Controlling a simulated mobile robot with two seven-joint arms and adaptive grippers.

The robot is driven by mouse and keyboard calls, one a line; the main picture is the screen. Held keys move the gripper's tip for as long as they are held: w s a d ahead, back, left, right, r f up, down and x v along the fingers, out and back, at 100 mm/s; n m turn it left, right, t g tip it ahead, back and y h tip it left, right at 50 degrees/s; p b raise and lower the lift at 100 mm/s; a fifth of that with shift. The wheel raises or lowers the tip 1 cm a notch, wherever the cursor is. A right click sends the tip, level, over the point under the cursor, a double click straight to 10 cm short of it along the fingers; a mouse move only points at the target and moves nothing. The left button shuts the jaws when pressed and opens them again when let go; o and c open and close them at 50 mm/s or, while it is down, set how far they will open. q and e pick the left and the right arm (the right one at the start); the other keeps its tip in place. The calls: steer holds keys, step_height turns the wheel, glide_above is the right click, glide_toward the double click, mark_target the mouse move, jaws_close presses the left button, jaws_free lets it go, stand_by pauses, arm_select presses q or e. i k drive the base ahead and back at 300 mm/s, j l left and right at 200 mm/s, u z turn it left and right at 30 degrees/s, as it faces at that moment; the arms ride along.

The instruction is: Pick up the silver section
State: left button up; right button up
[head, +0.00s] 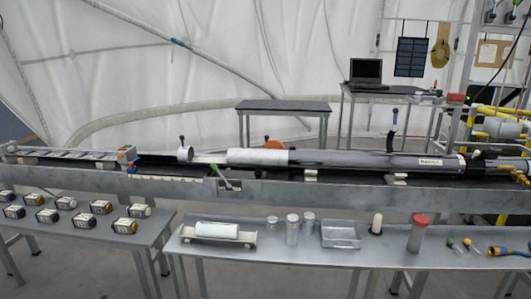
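No part is plainly marked as the silver section. One pale silver-white cylinder (217,230) lies on its side in a low cradle (186,238) on the front right table. Another pale silver-white tube piece (258,157) lies on the long rail, end to end with a dark grey tube (385,164). I cannot tell from the picture which of the two the task names. Neither of my grippers shows in the head view, and nothing is seen holding either piece.
The front right table (330,252) also holds clear jars (292,229), an open metal tray (340,234), a red-capped cylinder (418,232) and small tools. Several box-shaped units (101,207) stand on the left table. The long metal rail (300,189) runs behind both tables.

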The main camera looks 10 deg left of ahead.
mark_target(293, 220)
steer(key=i+j, duration=0.25)
steer(key=i, duration=0.15)
steer(key=i+j, duration=0.3)
steer(key=i+l+z, duration=0.05)
steer(key=i, duration=0.05)
